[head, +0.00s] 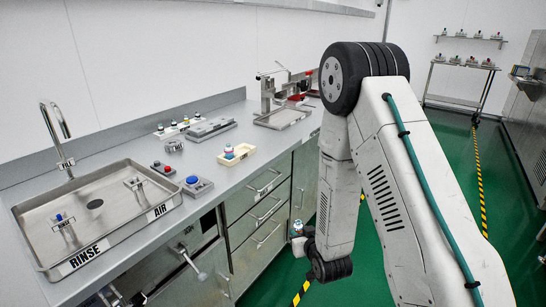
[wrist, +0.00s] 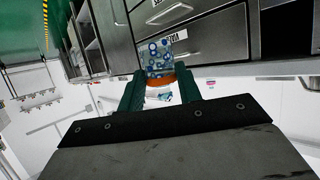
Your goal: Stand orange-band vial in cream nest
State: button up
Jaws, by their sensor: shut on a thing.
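The orange-band vial (wrist: 158,88) is between the two dark green fingers of my gripper (wrist: 160,80) in the wrist view. It has a clear body with blue ring marks, and the orange band shows between the fingers. In the head view my gripper (head: 303,240) is low in front of the drawer fronts, beside the counter and below its top. A small pale and blue thing at its tip looks like the vial (head: 297,228). The cream nest (head: 238,160) is on the counter, up and left of my gripper. A small teal-topped vial stands at it.
A steel sink tray (head: 105,235) marked RINSE and AIR is at left. A blue-button box (head: 197,186) and a red-button box (head: 163,169) lie between it and the nest. A grey tray (head: 211,128) with small vials is behind. Green floor (head: 375,285) is open at right.

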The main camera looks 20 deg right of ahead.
aim_at(237, 154)
jog(key=z, duration=0.45)
jog(key=k, duration=1)
jog(key=u, duration=0.45)
jog(key=i, duration=1.95)
jog(key=z, duration=0.75)
